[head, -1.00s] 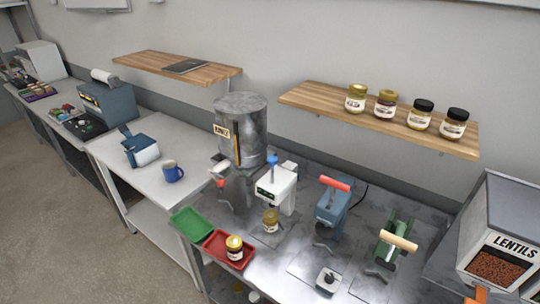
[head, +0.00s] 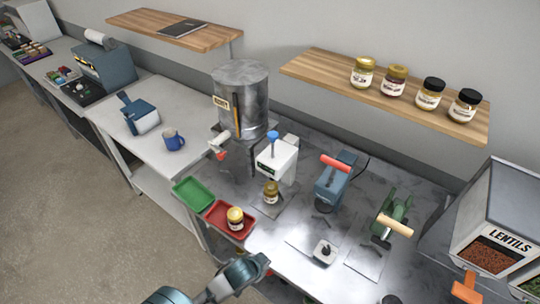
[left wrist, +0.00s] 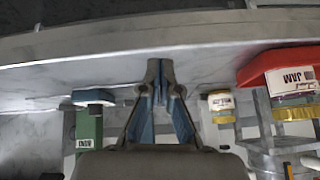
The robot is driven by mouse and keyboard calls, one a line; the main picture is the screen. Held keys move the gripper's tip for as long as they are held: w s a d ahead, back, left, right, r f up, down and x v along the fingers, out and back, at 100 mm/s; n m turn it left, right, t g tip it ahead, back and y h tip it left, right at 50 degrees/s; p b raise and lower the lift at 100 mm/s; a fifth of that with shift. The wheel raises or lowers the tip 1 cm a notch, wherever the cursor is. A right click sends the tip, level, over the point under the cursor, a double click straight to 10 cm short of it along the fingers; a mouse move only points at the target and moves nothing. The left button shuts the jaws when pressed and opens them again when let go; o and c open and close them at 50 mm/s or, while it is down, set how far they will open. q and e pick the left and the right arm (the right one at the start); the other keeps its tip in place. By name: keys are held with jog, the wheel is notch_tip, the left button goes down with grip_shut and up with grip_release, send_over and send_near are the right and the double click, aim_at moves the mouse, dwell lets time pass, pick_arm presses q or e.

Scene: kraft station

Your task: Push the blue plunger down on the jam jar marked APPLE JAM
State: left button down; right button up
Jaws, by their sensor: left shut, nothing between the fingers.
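The blue plunger (head: 272,137) stands up from the top of the white press (head: 276,163). A gold-lidded jar (head: 271,190) stands upright at the foot of this press. Another gold-lidded jar (head: 235,216) stands in the red tray (head: 222,231). In the left wrist view, which looks upside down, a jar label (left wrist: 292,77) at the red tray reads JAM; the full name is not readable. My left gripper (head: 262,264) is at the table's front edge, near the red tray, apart from the press. Its fingers (left wrist: 160,82) are shut and empty. My right gripper is not in view.
A green tray (head: 192,193) lies left of the red tray. A blue press with a red handle (head: 335,163) and a green press with a wooden handle (head: 395,225) stand to the right. A steel drum (head: 241,100) is behind. A lentils bin (head: 495,225) is far right.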

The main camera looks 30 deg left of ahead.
pick_arm(q)
jog(key=w+a+r+t+h, duration=0.1)
jog(key=w+a+r+t, duration=0.2)
jog(key=w+r, duration=0.6)
jog(key=w+a+r+t, duration=0.3)
jog(key=w+r, duration=0.3)
jog(key=r, duration=0.6)
jog(key=s+a+r+t, duration=0.1)
jog(key=a+r, duration=0.3)
jog(key=r, duration=0.6)
jog(key=a+r+n+t, duration=0.1)
jog(key=a+r, duration=0.2)
jog(key=r, duration=0.7)
jog(key=shift+s+a+t, duration=0.35)
jog(key=shift+a+t, duration=0.05)
